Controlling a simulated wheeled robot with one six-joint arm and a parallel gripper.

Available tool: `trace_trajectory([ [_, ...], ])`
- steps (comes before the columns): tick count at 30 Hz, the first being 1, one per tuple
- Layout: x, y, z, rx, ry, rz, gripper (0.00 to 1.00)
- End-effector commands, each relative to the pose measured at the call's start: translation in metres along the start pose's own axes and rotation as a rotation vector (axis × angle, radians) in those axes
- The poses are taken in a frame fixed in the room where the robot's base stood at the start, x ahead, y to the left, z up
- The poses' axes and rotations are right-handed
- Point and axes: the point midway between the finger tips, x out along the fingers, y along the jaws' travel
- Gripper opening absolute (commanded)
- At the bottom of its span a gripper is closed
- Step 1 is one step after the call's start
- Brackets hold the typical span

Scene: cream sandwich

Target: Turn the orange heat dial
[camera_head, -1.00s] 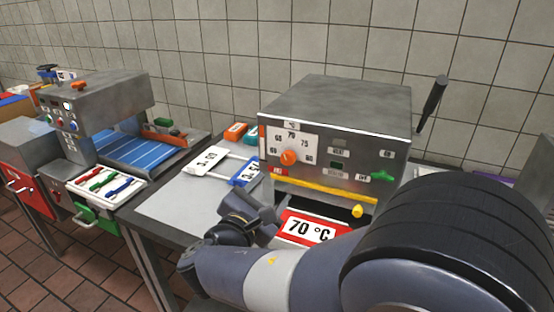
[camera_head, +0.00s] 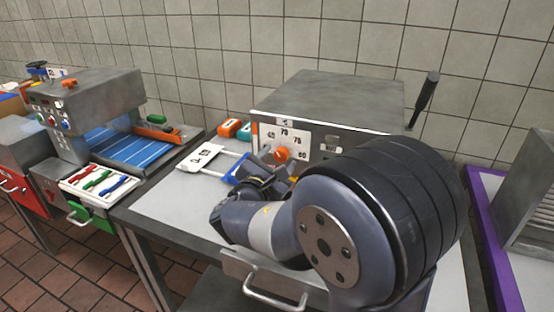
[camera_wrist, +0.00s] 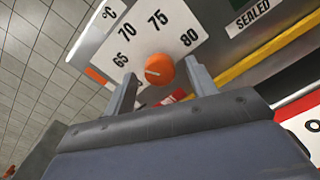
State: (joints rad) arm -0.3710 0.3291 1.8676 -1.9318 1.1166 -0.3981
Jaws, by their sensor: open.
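The orange heat dial (camera_wrist: 159,69) sits on a white scale plate (camera_wrist: 128,28) marked 65, 70, 75 and 80. In the head view the dial (camera_head: 281,154) is on the front of the grey metal machine (camera_head: 335,95), partly covered by my gripper. In the wrist view my gripper (camera_wrist: 160,78) is open, with one finger on each side of the dial. Whether the fingers touch it I cannot tell. The dial's light pointer line points to the left in the wrist view. My arm hides the lower front of the machine in the head view.
A black lever (camera_head: 425,98) rises at the machine's right.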

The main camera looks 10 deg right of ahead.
Motion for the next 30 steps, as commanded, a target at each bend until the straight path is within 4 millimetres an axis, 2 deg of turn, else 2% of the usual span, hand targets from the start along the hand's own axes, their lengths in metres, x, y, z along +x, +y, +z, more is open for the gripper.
trace_trajectory([
  [8,0.0012,0.0001,-0.0002,0.0,0.0,0.001,0.54],
  [24,0.0009,0.0,-0.0002,0.0,0.0,0.0,0.1],
  [30,0.0009,-0.0007,-0.0017,0.016,0.0,0.0,0.09],
])
